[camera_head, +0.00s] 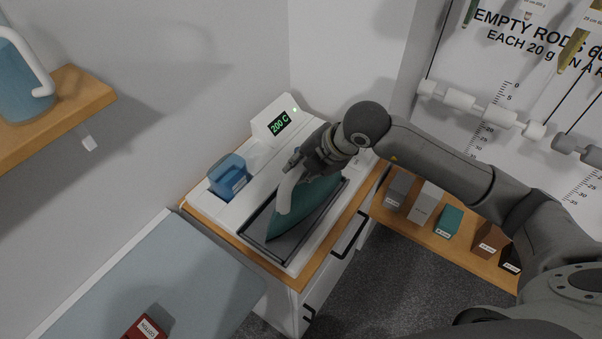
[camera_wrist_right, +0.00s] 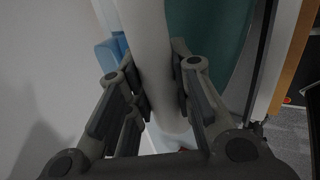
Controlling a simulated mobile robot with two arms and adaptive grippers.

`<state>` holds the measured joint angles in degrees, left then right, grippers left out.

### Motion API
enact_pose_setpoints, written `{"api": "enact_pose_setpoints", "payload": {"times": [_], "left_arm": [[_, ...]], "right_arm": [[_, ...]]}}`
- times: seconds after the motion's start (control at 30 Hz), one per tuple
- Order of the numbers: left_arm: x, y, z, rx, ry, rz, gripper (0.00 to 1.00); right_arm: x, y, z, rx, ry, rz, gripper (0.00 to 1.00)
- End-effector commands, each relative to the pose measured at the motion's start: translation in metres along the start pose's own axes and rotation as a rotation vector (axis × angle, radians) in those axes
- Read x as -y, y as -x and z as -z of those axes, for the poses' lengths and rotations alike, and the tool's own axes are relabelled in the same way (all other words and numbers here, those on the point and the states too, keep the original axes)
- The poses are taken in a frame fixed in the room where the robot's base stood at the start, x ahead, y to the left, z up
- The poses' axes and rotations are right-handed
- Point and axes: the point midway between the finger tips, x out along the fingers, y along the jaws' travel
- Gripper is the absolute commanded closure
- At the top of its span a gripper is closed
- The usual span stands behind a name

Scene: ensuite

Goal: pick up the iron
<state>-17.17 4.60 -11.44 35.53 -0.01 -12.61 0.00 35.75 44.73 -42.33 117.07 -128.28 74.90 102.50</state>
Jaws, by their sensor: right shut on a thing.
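The iron (camera_head: 300,205) has a teal body and a white handle. It sits on the dark-framed rest of a white station (camera_head: 228,212) on the cabinet, its tip toward the front left. My right gripper (camera_head: 294,172) is at the back of the iron, shut on its white handle. In the right wrist view the handle (camera_wrist_right: 150,65) runs between the two fingers (camera_wrist_right: 160,100), with the teal body to the right. I cannot tell whether the iron is raised off the rest. My left gripper is not in view.
A display reading 200 C (camera_head: 278,124) stands behind the iron. A blue container (camera_head: 228,178) is set in the station at left. A grey-blue board (camera_head: 150,285) with a red block (camera_head: 146,328) lies front left. A low shelf (camera_head: 420,232) holds several blocks at right.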

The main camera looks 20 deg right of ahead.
Motion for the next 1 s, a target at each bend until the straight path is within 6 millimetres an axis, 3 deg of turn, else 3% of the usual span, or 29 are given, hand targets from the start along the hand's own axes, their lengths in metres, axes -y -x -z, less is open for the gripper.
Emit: {"api": "enact_pose_setpoints", "payload": {"times": [0.47,0.87,1.0], "left_arm": [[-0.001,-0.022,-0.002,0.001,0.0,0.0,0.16],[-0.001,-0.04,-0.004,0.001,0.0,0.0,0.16],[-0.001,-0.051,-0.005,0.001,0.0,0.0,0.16]], "right_arm": [[-0.018,0.034,0.003,0.002,0.003,-0.013,1.0],[-0.013,0.101,0.022,0.006,0.007,-0.014,1.0],[0.003,0.123,0.035,0.007,0.006,-0.013,1.0]]}}
